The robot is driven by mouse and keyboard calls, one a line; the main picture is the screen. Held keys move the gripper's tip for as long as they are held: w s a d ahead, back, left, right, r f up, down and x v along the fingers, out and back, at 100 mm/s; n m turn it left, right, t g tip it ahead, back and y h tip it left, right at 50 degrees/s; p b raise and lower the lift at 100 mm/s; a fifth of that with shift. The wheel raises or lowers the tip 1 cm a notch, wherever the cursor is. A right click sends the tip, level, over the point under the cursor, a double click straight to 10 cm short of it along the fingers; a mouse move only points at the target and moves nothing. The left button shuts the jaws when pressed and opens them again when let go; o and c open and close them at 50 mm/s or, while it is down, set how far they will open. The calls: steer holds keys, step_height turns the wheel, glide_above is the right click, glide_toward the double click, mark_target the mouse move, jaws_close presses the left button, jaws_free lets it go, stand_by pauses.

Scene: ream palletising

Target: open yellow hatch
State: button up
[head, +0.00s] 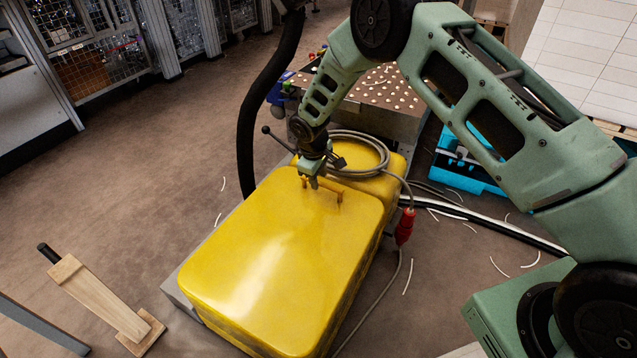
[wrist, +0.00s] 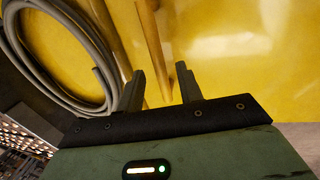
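The yellow hatch (head: 275,255) is the large rounded lid of a yellow box, and it lies shut. A yellow bar handle (head: 323,190) stands on its far end. My gripper (head: 313,182) points down at the left part of this handle. In the wrist view the two fingers of my gripper (wrist: 162,85) are apart. The yellow handle (wrist: 152,45) runs into the gap between them, with clear space beside it. I cannot tell whether either finger touches it. The hatch surface (wrist: 245,50) fills the background there.
A coiled grey cable (head: 357,155) lies on the yellow housing behind the hatch, with a red plug (head: 405,226) hanging at the right. A perforated metal table (head: 375,90) and a blue crate (head: 460,165) stand behind. A wooden stand (head: 100,297) is at the left. The floor left of the box is mostly free.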

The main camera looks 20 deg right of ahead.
steer(key=shift+f, duration=0.6)
jaws_close()
steer(key=shift+r, duration=0.15)
steer(key=s+a+r+t+h+p, duration=0.2)
steer(key=s+a+r+p, duration=0.3)
steer(key=s+a+r, duration=0.3)
steer(key=s+a+r+t+h+p, duration=0.2)
steer(key=s+a+r+p, duration=0.2)
steer(key=s+a+r, duration=0.4)
step_height(320, 180, up, 5)
steer(key=shift+s+r+p, duration=0.1)
steer(key=shift+s+p, duration=0.05)
steer(key=shift+p, duration=0.2)
